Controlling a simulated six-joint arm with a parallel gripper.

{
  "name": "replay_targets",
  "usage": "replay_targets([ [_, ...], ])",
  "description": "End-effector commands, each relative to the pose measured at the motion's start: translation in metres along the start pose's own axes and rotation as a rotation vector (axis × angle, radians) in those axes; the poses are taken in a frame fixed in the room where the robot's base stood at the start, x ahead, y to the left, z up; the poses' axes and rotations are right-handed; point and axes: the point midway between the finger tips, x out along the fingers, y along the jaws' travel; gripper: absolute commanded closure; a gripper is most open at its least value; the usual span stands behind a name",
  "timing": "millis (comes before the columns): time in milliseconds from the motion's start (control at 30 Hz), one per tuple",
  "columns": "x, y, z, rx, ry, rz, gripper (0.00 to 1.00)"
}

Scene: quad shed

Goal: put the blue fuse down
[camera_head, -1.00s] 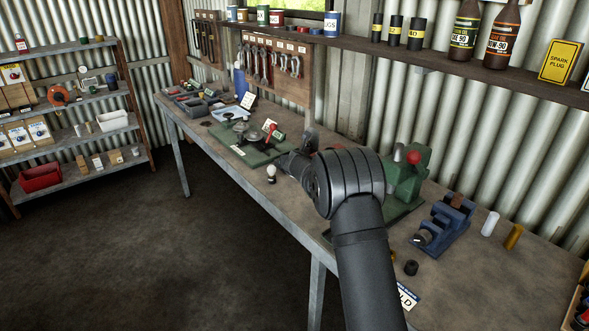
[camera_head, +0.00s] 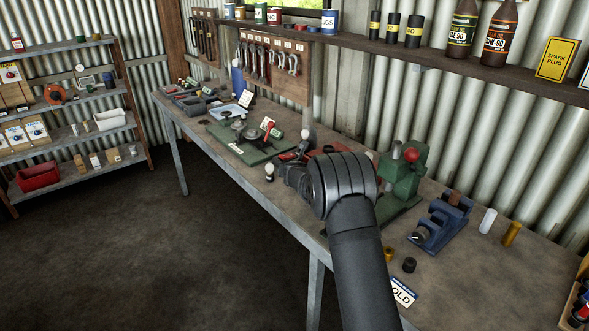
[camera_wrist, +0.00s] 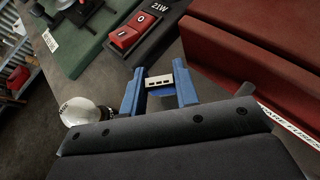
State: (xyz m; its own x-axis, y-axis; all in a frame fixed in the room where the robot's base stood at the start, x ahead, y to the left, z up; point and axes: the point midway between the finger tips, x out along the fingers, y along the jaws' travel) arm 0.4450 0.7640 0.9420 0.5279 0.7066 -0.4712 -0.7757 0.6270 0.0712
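In the wrist view, my gripper (camera_wrist: 159,88) has two blue fingers set a little apart. A small piece with a pale, dark-slotted face and blue below it sits between them; I take it to be the blue fuse (camera_wrist: 160,80). The fingers appear to press on its sides. It is above the bench, close to a red switch block (camera_wrist: 132,32) marked 1 and 0. A red box (camera_wrist: 250,55), its label partly reading "FUSE", lies to the right. In the head view my gripper (camera_head: 282,170) is low over the bench, and the fuse cannot be made out.
A white bulb (camera_wrist: 82,110) stands left of my gripper; it also shows in the head view (camera_head: 270,171). A green plate with a device (camera_head: 240,142) lies beyond. A green press (camera_head: 402,175) and blue vise (camera_head: 440,222) stand to the right. The bench's front edge is near.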

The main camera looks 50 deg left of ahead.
Motion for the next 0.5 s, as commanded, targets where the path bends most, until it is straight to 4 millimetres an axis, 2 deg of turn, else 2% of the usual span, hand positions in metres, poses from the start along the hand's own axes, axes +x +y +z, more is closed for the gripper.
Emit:
replay_targets([
  [500, -0.0047, 0.0003, 0.0027, -0.001, 0.0, 0.0, 0.63],
])
